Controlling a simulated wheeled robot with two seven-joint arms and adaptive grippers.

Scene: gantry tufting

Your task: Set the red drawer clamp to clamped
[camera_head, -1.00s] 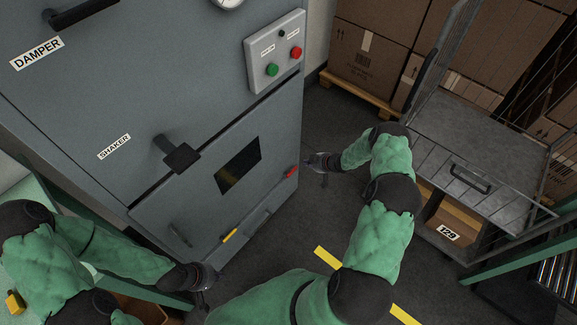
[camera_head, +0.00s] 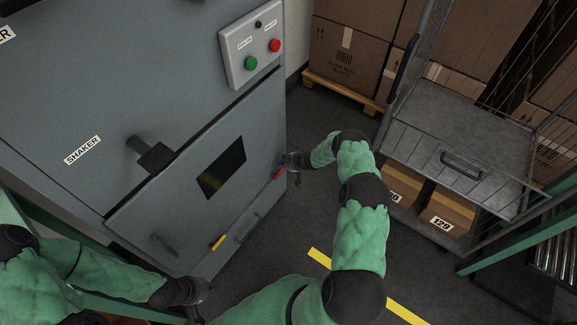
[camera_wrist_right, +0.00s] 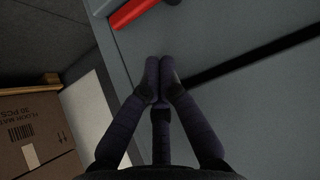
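The red drawer clamp (camera_head: 279,173) is a small red handle at the right edge of the grey machine's drawer front (camera_head: 190,205). In the right wrist view the red clamp (camera_wrist_right: 130,13) lies at the top, just beyond my fingertips. My right gripper (camera_head: 294,161) is beside the clamp at the machine's right edge. Its fingers come together at the tips in the right wrist view (camera_wrist_right: 158,80), with nothing seen between them. My left gripper (camera_head: 197,291) is low near the machine's bottom edge; its fingers are too small to judge.
A control box (camera_head: 250,45) with green and red buttons is above the drawer. A black shaker handle (camera_head: 153,155) sticks out at the left. A wire cart (camera_head: 460,135) with boxes stands at the right. The floor between machine and cart is clear.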

